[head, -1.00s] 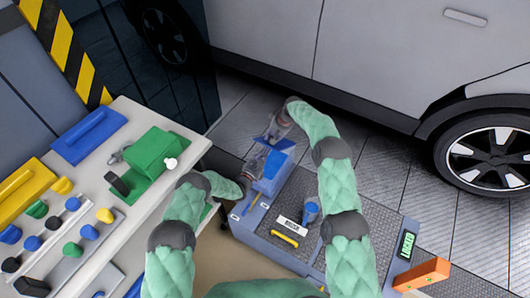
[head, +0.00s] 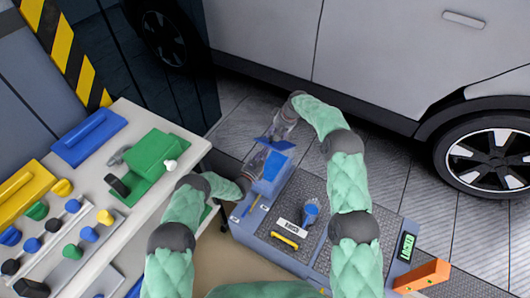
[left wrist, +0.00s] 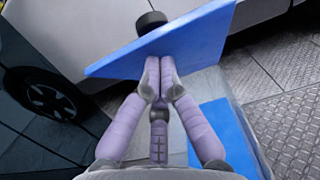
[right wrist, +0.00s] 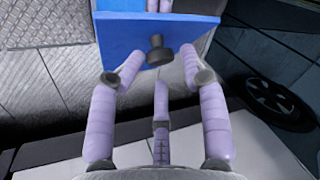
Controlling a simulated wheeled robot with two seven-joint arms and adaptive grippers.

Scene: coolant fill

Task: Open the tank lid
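The blue tank lid (head: 279,146) stands tilted up above the blue tank (head: 270,172) in the head view. The left wrist view shows the lid (left wrist: 190,45) as a flat plate with a black knob (left wrist: 151,21) on its far side. My left gripper (head: 256,165) is shut, and its fingertips (left wrist: 160,65) meet at the lid's near face; I cannot tell whether they press on it. My right gripper (head: 281,130) is on the knob side. In the right wrist view its open fingers (right wrist: 160,60) are either side of the knob (right wrist: 158,50), with gaps.
The tank stands on a grey cart top (head: 322,222) with a blue funnel-like item (head: 310,212) and a yellow strip. A white car (head: 350,55) is close behind. A bench (head: 150,218) with tools is at left. An orange block (head: 425,275) is at lower right.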

